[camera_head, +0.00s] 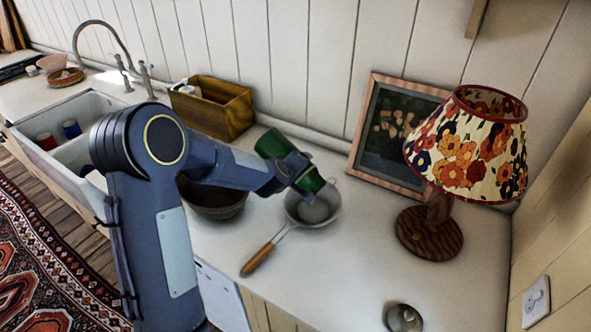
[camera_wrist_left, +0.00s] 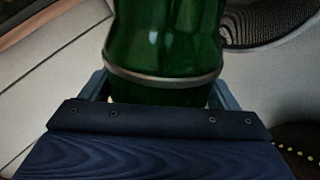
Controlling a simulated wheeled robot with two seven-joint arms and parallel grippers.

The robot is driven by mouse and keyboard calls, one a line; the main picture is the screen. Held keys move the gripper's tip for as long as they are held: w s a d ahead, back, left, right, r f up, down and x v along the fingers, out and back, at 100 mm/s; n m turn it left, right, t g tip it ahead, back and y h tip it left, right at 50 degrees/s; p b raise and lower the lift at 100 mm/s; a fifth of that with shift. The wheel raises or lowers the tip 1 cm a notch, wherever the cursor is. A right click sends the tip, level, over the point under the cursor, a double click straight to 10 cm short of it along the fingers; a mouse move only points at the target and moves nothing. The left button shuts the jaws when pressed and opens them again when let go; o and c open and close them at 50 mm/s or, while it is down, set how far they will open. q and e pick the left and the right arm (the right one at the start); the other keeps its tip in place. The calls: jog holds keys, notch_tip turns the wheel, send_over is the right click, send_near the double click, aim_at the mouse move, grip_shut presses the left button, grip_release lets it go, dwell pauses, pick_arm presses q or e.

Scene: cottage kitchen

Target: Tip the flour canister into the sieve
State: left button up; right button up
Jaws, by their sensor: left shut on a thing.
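The green flour canister (camera_head: 272,144) is tilted in the head view, its lower right end over the sieve. In the left wrist view the glossy canister (camera_wrist_left: 165,40) with a metal band sits between the fingers. My left gripper (camera_head: 302,172) is shut on it. The sieve (camera_head: 328,212), with a wooden handle pointing toward the lower left, rests on the counter below. I cannot tell whether flour is in the sieve. My right gripper is not in view.
A brown bowl (camera_head: 215,208) stands left of the sieve, partly behind my arm. A wooden box (camera_head: 228,112) is behind it. A picture frame (camera_head: 362,140) and a flowered lamp (camera_head: 465,150) stand right. A small metal cup (camera_head: 404,318) is in front; counter between is clear.

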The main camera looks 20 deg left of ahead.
pick_arm(q)
jog(key=shift+r, duration=0.1)
jog(key=shift+a+r+n+g+h+b, duration=0.1)
jog(key=shift+r+n+g+h+b, duration=0.15)
jog(key=shift+n+h+b, duration=0.3)
jog(key=shift+a+r+n+g+h+b, duration=0.15)
jog(key=shift+n+g+h+b, duration=0.15)
jog(key=shift+h, duration=0.35)
jog(key=shift+d+r+n+h, duration=0.2)
jog(key=shift+d+n+h, duration=0.05)
jog(key=shift+h, duration=0.15)
jog(key=shift+d, duration=0.1)
